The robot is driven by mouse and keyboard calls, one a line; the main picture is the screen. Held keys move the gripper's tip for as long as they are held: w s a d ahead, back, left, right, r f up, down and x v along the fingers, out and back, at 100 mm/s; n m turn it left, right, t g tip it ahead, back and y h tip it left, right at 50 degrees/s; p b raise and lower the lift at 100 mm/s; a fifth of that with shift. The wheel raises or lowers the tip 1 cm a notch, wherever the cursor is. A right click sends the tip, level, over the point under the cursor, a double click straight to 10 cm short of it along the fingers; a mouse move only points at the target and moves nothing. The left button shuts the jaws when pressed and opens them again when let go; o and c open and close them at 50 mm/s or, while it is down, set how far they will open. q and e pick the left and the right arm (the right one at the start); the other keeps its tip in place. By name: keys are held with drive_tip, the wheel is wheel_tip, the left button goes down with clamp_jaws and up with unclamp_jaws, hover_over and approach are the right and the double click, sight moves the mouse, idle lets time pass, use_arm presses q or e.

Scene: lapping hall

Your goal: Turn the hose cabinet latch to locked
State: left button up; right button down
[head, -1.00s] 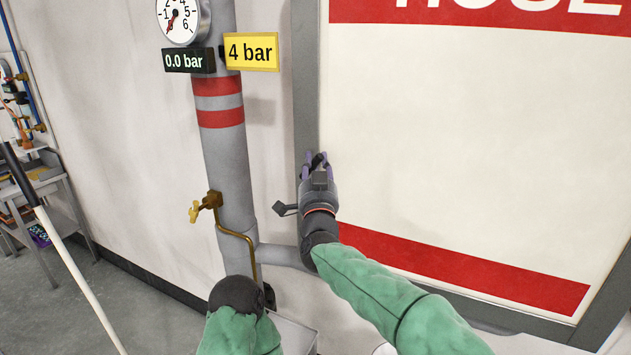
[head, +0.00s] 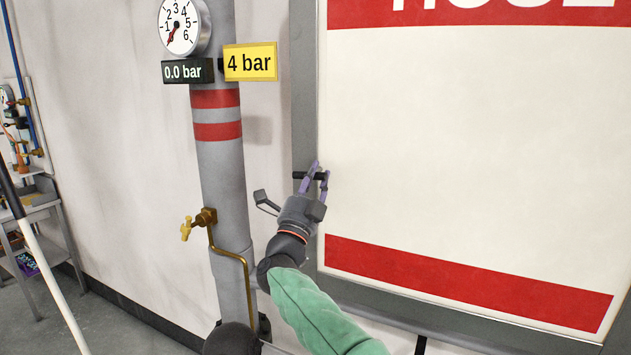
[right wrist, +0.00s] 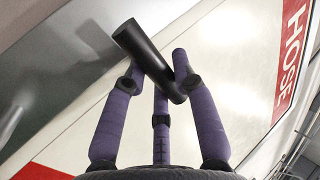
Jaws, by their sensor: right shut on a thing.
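The hose cabinet (head: 460,140) has a white door with red bands and a grey frame. Its latch handle (head: 299,175) is a short black bar at the door's left edge. It lies about level in the head view. My right gripper (head: 314,179) has purple fingers and is shut on the handle. In the right wrist view the handle (right wrist: 140,50) slants between the fingers of the gripper (right wrist: 160,85). The latch's pivot and any lock marks cannot be made out. My left gripper is not in view.
A grey pipe (head: 219,165) with a gauge (head: 183,25), a yellow "4 bar" sign (head: 250,62) and a brass valve (head: 199,222) stands left of the cabinet. A bench (head: 40,215) is at the far left. The door's front is clear.

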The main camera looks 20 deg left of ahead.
drive_tip(key=shift+f+m+h, duration=0.1)
drive_tip(key=shift+m+h, duration=0.6)
drive_tip(key=shift+m, duration=0.3)
drive_tip(key=c, duration=1)
unclamp_jaws()
